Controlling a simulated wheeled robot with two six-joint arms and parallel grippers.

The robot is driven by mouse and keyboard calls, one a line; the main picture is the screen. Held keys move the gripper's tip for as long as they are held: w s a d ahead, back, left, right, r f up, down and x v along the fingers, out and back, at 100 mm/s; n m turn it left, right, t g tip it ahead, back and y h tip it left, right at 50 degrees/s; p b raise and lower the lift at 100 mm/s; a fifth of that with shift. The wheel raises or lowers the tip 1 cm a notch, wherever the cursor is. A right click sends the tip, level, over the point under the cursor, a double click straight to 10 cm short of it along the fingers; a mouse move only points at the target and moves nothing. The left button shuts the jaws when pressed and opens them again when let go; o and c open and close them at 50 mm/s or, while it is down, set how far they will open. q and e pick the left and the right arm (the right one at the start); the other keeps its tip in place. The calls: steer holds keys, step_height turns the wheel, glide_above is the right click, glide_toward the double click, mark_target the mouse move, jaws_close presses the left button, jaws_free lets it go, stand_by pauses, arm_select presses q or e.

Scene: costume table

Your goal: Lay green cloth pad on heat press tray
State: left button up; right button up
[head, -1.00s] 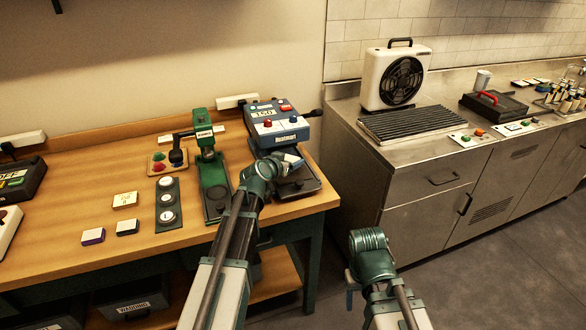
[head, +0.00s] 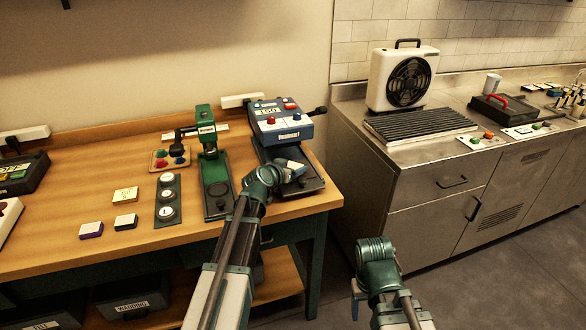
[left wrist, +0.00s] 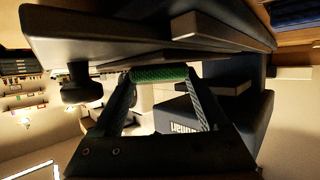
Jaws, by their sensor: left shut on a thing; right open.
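The heat press (head: 283,118) is a blue machine on the right end of the wooden table, with a dark tray (head: 308,186) at its front. My left gripper (head: 298,172) is over this tray. In the left wrist view, which looks upside down, its fingers (left wrist: 160,76) are shut on the green cloth pad (left wrist: 160,73). The pad is close to the dark slab of the tray (left wrist: 120,50); I cannot tell whether they touch. In the head view the gripper hides the pad. My right gripper (head: 356,298) is low, in front of the table and away from it; its fingertips are barely visible.
A green hand press (head: 208,150) stands just left of the heat press. A strip with round pale discs (head: 167,197) and small blocks (head: 125,222) lie further left.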

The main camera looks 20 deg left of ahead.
arm_select(q)
steer(key=o, duration=1.2)
steer(key=shift+o, duration=0.2)
steer(key=shift+s+r+p, duration=0.2)
steer(key=shift+r+p, duration=0.1)
steer(key=shift+p, duration=0.1)
steer(key=p+v, duration=0.4)
steer(key=v, duration=0.7)
steer(key=shift+s, duration=0.25)
steer(key=shift+a, duration=0.1)
